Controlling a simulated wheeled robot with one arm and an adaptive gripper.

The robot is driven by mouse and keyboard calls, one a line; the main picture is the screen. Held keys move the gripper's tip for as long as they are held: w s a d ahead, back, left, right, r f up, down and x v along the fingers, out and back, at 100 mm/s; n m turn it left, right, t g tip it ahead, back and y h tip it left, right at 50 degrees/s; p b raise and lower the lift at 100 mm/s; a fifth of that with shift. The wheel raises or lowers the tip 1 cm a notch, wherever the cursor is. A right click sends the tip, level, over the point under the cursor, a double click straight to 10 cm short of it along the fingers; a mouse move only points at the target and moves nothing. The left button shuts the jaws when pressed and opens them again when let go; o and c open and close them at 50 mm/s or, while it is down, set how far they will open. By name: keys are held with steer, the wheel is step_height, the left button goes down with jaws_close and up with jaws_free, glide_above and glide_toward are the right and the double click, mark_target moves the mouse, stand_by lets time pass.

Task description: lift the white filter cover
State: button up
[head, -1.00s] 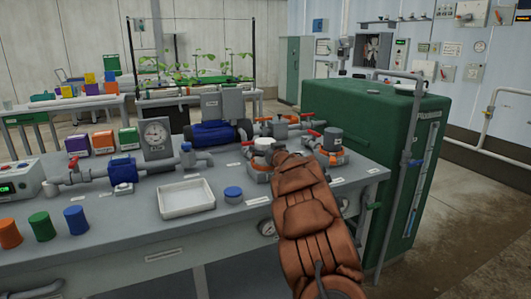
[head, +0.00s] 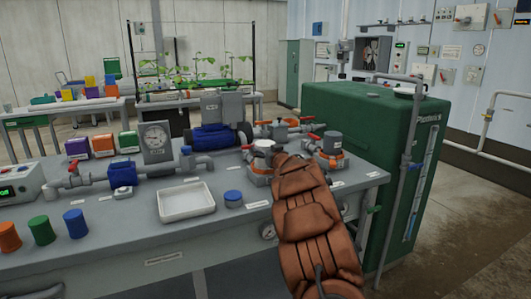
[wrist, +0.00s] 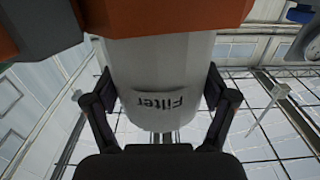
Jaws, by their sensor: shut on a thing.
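The white filter cover (head: 264,144) is on the bench at an orange-based filter unit (head: 259,172), partly hidden by my arm in the head view. In the wrist view the white cover (wrist: 160,75) fills the upper middle, its "Filter" label upside down. My gripper (wrist: 160,98) has a dark finger on each side of the cover and is shut on it. An orange body (wrist: 170,18) lies against the cover's far end in the wrist view. I cannot tell whether there is a gap between them. In the head view my gripper's fingers are hidden.
A dark-capped unit (head: 332,145) with an orange base stands close on the right, with red-handled valves nearby. A green tank (head: 345,115) stands behind at right.

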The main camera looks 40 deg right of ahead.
step_height(320, 180, up, 9)
steer(key=p, duration=0.2)
steer(key=shift+f+p, duration=0.15)
steer(key=shift+p, duration=0.2)
steer(key=shift+r+p, duration=0.85)
steer(key=shift+p, duration=0.05)
